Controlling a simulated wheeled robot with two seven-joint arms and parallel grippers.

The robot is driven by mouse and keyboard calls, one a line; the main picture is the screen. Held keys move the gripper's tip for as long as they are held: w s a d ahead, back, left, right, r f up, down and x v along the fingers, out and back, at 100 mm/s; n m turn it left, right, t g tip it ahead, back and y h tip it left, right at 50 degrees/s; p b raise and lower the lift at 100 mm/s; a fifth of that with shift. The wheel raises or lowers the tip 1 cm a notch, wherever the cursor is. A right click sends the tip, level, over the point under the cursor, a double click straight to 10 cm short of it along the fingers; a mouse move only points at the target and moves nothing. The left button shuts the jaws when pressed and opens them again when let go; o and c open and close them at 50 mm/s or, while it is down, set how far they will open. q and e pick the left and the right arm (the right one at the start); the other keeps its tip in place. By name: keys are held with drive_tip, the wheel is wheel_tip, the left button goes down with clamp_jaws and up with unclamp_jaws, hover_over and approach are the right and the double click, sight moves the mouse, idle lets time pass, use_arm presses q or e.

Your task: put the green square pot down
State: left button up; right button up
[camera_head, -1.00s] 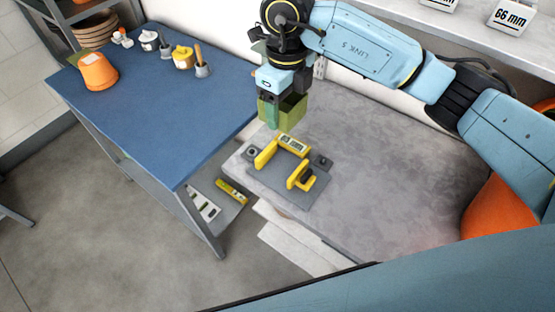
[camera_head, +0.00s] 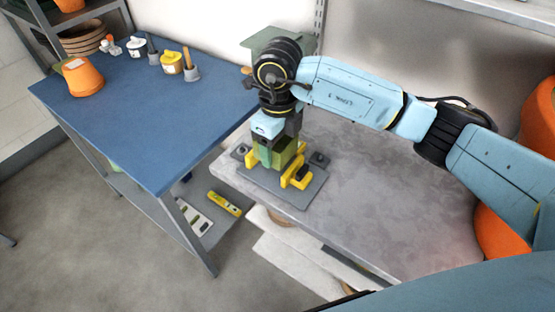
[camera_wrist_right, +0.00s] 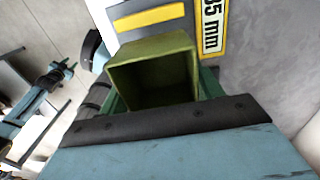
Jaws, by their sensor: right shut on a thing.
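My right gripper (camera_head: 276,150) points down over the grey workbench and is shut on the green square pot (camera_head: 288,149). In the right wrist view the pot (camera_wrist_right: 153,62) is olive green, with its open square mouth facing the camera. The pot is at the grey plate (camera_head: 290,196) with yellow brackets (camera_head: 296,174), low between them. I cannot tell whether its base touches the plate.
The grey workbench (camera_head: 390,215) is clear to the right of the plate. A blue table (camera_head: 140,130) at the left holds an orange pot (camera_head: 82,77) and several small items. A large orange pot (camera_head: 497,235) stands at the right, behind my arm.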

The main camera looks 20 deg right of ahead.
drive_tip(key=shift+f, duration=2.35)
drive_tip(key=shift+f, duration=0.15)
drive_tip(key=o, duration=1.1)
drive_tip(key=shift+c, duration=0.2)
wheel_tip(320, 180, up, 12)
drive_tip(key=shift+r, duration=0.2)
